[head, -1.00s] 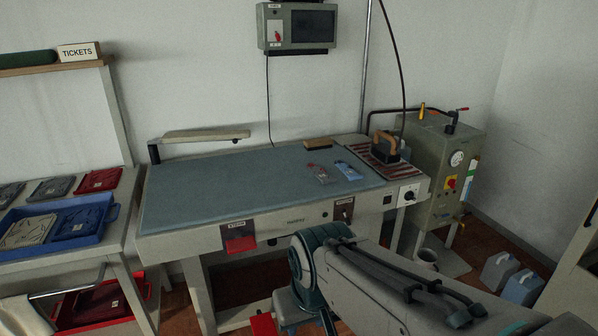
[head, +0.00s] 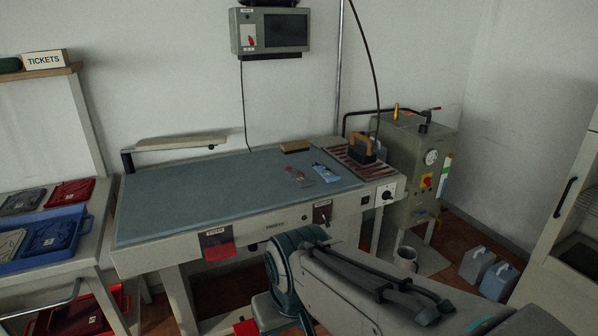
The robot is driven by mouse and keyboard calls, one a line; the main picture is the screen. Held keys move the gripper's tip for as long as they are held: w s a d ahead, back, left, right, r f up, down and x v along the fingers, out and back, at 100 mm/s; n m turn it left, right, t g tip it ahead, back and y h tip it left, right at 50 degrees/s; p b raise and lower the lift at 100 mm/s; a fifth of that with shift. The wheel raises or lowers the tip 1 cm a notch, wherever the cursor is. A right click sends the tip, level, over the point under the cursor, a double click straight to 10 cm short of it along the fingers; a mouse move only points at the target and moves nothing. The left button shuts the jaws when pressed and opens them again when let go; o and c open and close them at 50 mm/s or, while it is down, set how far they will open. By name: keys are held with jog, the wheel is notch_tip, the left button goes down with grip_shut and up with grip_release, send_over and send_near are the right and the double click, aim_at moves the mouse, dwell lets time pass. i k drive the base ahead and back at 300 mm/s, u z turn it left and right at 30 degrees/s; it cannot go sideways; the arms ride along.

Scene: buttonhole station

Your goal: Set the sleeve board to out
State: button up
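The sleeve board (head: 180,141) is a long, narrow, pale padded board on a dark bracket at the back left of the pressing table (head: 150,213). It lies along the table's back edge, roughly parallel to it, with its free end pointing right. My arm reaches in from the lower right, in front of the table. My gripper does not show in the head view. Nothing of mine touches the sleeve board.
An iron (head: 362,149) rests on a striped pad at the table's right. A brush (head: 295,147) and a blue packet (head: 326,173) lie on the tabletop. A boiler (head: 418,165) stands right. A blue tray (head: 88,231) sits left. The table's left half is clear.

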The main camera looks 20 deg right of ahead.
aim_at(211, 141)
jog(key=z, duration=0.45)
jog(key=i, duration=1.75)
jog(key=u, duration=0.45)
